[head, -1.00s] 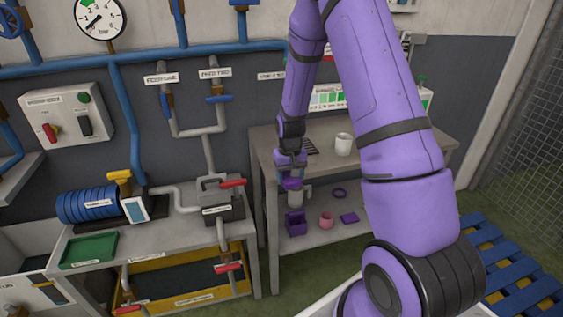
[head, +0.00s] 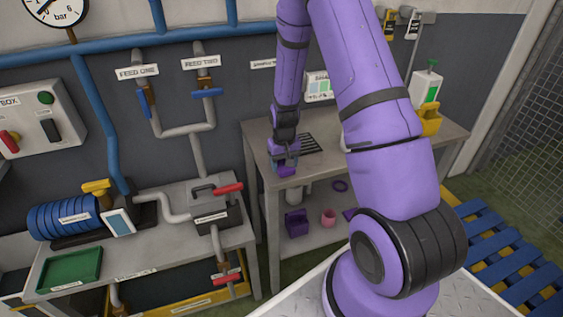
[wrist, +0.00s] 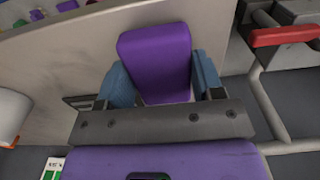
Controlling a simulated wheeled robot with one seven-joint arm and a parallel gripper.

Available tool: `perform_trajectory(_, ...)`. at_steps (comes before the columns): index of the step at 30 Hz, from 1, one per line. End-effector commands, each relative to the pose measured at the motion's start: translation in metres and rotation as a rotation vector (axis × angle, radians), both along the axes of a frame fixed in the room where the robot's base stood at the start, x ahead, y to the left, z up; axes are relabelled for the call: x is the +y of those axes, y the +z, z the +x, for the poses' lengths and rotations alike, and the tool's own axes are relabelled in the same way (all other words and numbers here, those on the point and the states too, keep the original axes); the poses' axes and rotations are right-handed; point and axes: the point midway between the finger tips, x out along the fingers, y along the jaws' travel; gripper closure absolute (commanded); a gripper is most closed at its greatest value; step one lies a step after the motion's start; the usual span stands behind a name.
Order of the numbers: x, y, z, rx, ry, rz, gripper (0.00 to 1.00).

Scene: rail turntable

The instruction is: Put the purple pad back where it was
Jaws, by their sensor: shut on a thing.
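The purple pad (wrist: 160,62) is a block with rounded corners. In the wrist view it is held between the two blue fingertips of my gripper (wrist: 163,80). In the head view my gripper (head: 284,160) is at the left part of the back table (head: 262,150), near its front edge, with the pad (head: 286,171) under it. I cannot tell whether the pad touches the tabletop. Another flat purple piece (head: 349,214) lies on the lower shelf, partly hidden by my arm.
A black striped patch (head: 322,143) lies on the tabletop. A pipe bench with a red-handled valve (head: 228,189) stands left. A yellow caddy (head: 430,121) stands at the table's right.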

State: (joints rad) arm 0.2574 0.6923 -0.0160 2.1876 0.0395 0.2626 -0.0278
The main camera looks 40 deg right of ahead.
Motion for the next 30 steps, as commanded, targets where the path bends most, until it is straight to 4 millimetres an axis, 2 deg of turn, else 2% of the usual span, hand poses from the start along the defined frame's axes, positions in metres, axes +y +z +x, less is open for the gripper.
perform_trajectory(2,0.000,-0.007,-0.002,0.000,0.000,0.000,0.58)
perform_trajectory(7,0.000,-0.007,-0.002,-0.001,0.000,0.000,0.58)
perform_trajectory(8,0.000,-0.007,-0.002,-0.001,0.000,0.000,0.37)
perform_trajectory(11,0.000,-0.007,-0.002,-0.001,0.000,0.000,0.14)
perform_trajectory(23,0.000,-0.001,-0.002,-0.002,0.000,-0.001,0.13)
perform_trajectory(30,0.000,0.034,-0.001,-0.006,0.000,-0.002,0.13)
